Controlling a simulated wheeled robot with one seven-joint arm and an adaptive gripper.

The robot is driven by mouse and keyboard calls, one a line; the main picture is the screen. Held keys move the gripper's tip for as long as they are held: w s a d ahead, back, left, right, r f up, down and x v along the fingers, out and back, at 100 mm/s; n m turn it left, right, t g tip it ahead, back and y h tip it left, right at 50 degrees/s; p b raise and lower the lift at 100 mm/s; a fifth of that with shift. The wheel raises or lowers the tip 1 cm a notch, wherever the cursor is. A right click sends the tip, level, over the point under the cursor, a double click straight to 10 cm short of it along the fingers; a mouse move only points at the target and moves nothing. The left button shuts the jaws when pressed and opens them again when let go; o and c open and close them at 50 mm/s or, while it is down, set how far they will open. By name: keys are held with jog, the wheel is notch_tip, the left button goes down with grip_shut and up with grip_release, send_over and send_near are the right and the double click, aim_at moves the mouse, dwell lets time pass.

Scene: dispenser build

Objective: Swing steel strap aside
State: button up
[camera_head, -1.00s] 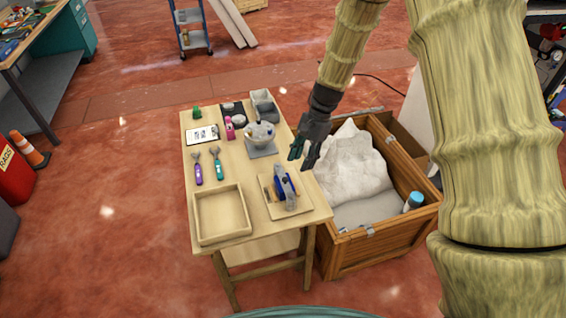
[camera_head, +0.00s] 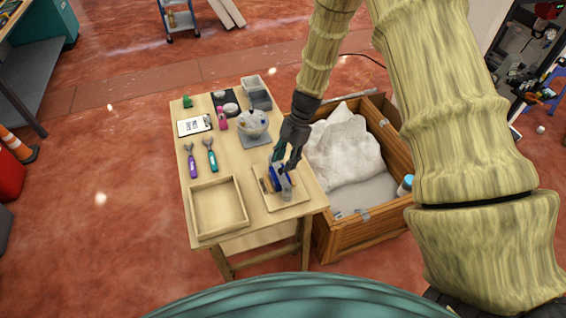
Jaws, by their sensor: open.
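A small blue-and-grey device (camera_head: 285,192) sits on a light square board (camera_head: 297,200) near the table's right edge. A grey metal-looking piece runs along it; I cannot tell for certain whether this is the steel strap. My gripper (camera_head: 285,163) is open, fingers pointing down, at the far end of the device. Its dark fingers hide part of the device. I cannot tell whether they touch it. A bowl (camera_head: 253,122) with small parts stands on a grey pad (camera_head: 257,140) just beyond.
An empty wooden tray (camera_head: 195,226) is at the table's front left. Purple (camera_head: 193,167) and teal (camera_head: 212,160) hand tools lie behind it. A wooden crate (camera_head: 345,238) with a white sack (camera_head: 345,150) stands close to the table's right side.

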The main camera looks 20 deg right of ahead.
aim_at(278, 166)
jog(key=shift+p+x, duration=0.3)
jog(key=shift+x, duration=1)
grip_shut()
